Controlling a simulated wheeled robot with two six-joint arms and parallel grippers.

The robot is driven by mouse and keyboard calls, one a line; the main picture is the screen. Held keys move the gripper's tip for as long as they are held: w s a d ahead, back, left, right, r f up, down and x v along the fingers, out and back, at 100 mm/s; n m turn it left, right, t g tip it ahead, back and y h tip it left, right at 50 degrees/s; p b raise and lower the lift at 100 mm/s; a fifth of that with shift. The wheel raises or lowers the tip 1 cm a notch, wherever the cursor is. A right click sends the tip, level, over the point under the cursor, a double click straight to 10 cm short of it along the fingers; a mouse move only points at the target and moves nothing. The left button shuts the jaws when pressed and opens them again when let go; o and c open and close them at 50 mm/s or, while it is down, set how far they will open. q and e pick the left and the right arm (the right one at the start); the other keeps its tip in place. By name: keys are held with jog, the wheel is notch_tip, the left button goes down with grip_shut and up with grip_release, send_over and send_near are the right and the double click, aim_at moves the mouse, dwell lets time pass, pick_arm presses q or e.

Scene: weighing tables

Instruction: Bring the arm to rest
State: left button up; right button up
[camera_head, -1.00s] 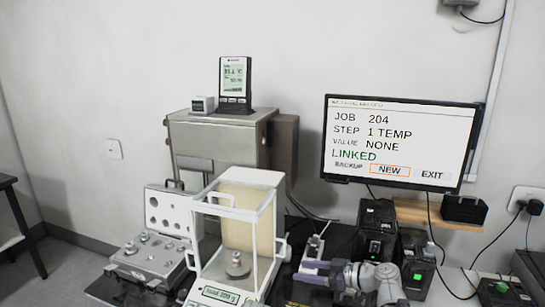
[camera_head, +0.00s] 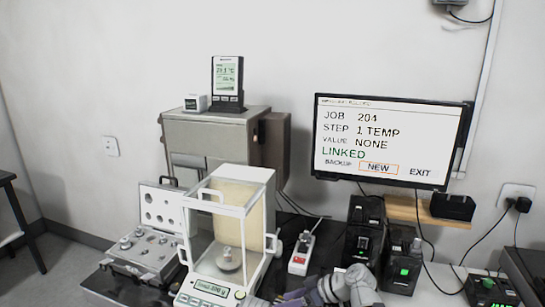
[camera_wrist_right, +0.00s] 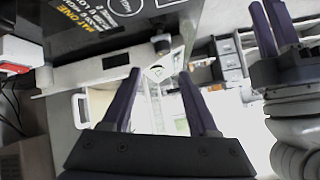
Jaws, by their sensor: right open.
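My right gripper (camera_wrist_right: 160,75) is open and empty in the right wrist view, its two purple fingers apart. In the head view the right gripper (camera_head: 284,299) shows only in part at the bottom edge, right of the balance (camera_head: 228,240). My left gripper (camera_wrist_right: 266,8) is at the upper right of the right wrist view with its purple fingers side by side; I cannot tell whether it is open. The wall screen (camera_head: 388,140) reads JOB 204, STEP 1 TEMP, VALUE NONE, LINKED, with NEW outlined.
An open weight case (camera_head: 140,255) stands left of the balance. A power strip (camera_head: 301,252) and black devices (camera_head: 364,230) stand to the right. A cabinet (camera_head: 215,135) behind carries a temperature display (camera_head: 227,80). Cables run along the right side.

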jog(key=s+f+g+h, duration=0.1)
jog(key=s, duration=0.1)
jog(key=s+a+f+m+h+p, duration=0.1)
jog(key=s, duration=0.2)
jog(key=s+a+f+m+g+h, duration=0.1)
jog(key=s+f, duration=0.1)
jog(key=shift+s+a+g+h, duration=0.1)
jog(key=shift+s+g+h, duration=0.1)
jog(key=shift+g+h, duration=0.15)
pick_arm(q)
jog(key=shift+r+p, duration=1.05)
jog(key=shift+r, duration=0.65)
pick_arm(e)
jog(key=s+d+f+m+h, duration=0.1)
jog(key=s+d+m+h, duration=0.3)
jog(key=s+h, duration=0.3)
jog(key=shift+s+m+g+h, duration=0.25)
jog(key=shift+m+g+h, duration=0.1)
jog(key=shift+m, duration=0.05)
jog(key=shift+f, duration=0.1)
